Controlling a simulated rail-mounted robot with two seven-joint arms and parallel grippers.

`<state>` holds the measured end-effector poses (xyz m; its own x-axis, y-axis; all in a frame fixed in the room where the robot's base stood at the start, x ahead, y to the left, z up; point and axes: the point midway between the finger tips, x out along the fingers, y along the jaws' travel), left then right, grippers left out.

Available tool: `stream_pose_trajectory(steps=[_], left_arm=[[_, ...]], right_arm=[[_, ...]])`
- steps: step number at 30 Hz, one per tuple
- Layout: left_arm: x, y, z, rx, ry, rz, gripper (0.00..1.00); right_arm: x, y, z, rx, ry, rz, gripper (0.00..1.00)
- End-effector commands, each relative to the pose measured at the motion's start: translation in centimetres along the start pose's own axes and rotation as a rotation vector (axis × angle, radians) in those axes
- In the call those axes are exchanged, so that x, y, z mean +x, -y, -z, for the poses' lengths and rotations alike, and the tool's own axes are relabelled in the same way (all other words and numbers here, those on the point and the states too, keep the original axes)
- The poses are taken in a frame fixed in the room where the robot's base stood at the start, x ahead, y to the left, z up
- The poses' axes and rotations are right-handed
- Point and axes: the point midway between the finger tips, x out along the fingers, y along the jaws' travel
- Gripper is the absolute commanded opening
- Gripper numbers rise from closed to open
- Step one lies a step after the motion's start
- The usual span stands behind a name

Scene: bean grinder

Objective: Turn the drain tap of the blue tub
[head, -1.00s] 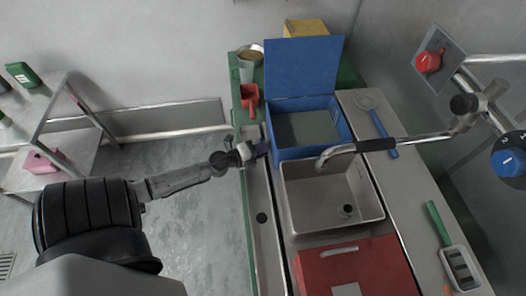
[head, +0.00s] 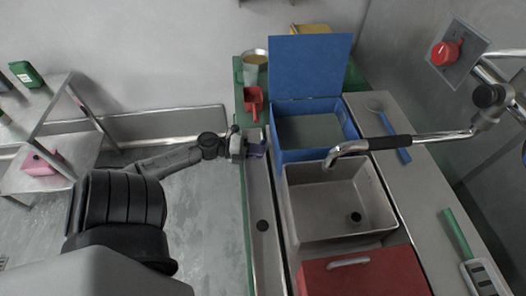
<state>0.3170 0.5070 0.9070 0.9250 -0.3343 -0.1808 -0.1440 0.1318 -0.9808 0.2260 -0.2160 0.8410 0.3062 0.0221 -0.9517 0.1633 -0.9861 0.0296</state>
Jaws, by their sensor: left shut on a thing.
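The blue tub (head: 290,155) stands at the back of the counter with its blue lid (head: 310,70) raised and grey liquid or a grey floor inside. My left gripper (head: 254,147) is at the tub's left side, near its front left corner. It is shut on a small purple piece (head: 257,152), which appears to be the drain tap. The tap is mostly hidden by the fingers, so its turn angle cannot be told. My right gripper is not in view.
A steel sink (head: 335,205) with a curved faucet (head: 400,142) adjoins the tub. A red box (head: 365,275) lies in front. A red scoop (head: 253,100) and a metal cup (head: 252,68) stand behind my gripper. A narrow trough (head: 263,245) runs along the left edge.

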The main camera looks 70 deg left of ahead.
Motion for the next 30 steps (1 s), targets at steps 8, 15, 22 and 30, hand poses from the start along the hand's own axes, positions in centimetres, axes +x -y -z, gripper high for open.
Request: stream_pose_trajectory(steps=[8, 15, 22, 30], left_arm=[[-0.1, -0.2, 0.0, -0.001, 0.002, -0.003, 0.0], [-0.1, -0.1, 0.0, 0.0, 0.002, -0.002, 0.24], [-0.3, -0.1, 0.0, 0.0, 0.002, -0.001, 0.24], [-4.2, -0.1, 0.0, -0.002, 0.004, -0.004, 0.24]], right_arm=[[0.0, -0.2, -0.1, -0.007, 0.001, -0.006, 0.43], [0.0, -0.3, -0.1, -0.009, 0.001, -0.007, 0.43], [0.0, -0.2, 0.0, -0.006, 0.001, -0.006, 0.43], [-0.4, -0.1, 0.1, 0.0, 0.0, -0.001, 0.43]])
